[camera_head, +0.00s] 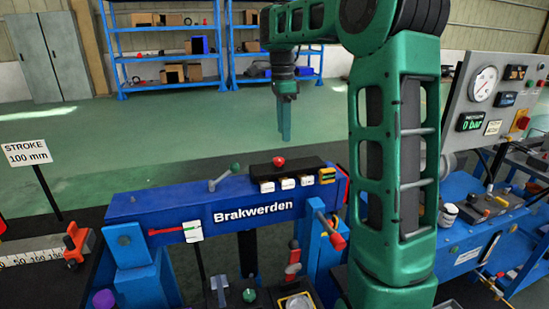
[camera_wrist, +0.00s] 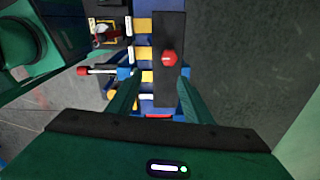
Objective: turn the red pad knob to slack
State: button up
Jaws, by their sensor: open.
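A red knob (camera_head: 279,161) sits on top of a long black box (camera_head: 305,167) on the blue beam marked "Brakwerden" (camera_head: 160,203). Several small tags line the box's front edge; their lettering is too small to read. My gripper (camera_head: 284,138) points down above the box, apart from the knob. In the wrist view my gripper (camera_wrist: 158,76) has its two green fingers spread apart with nothing held between them. The red knob (camera_wrist: 169,57) shows just beyond the fingertips, on the black box (camera_wrist: 167,30). The knob's slack marking cannot be made out.
A red-tipped lever (camera_head: 335,238) sticks out at the beam's right end; it shows in the wrist view left of the fingers (camera_wrist: 84,71). A grey lever with a green ball (camera_head: 235,168) stands left of the box. A gauge panel (camera_head: 490,95) reads "0 bar".

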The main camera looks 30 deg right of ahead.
aim_at(278, 159)
jog(key=shift+m+y, duration=0.3)
jog(key=shift+m, duration=0.4)
jog(key=f, duration=0.3)
jog(key=w+f, duration=0.1)
jog(key=f, duration=0.3)
jog(key=w+f, duration=0.1)
jog(key=f, duration=0.2)
jog(key=shift+w+f, duration=0.25)
jog(key=shift+f, duration=0.1)
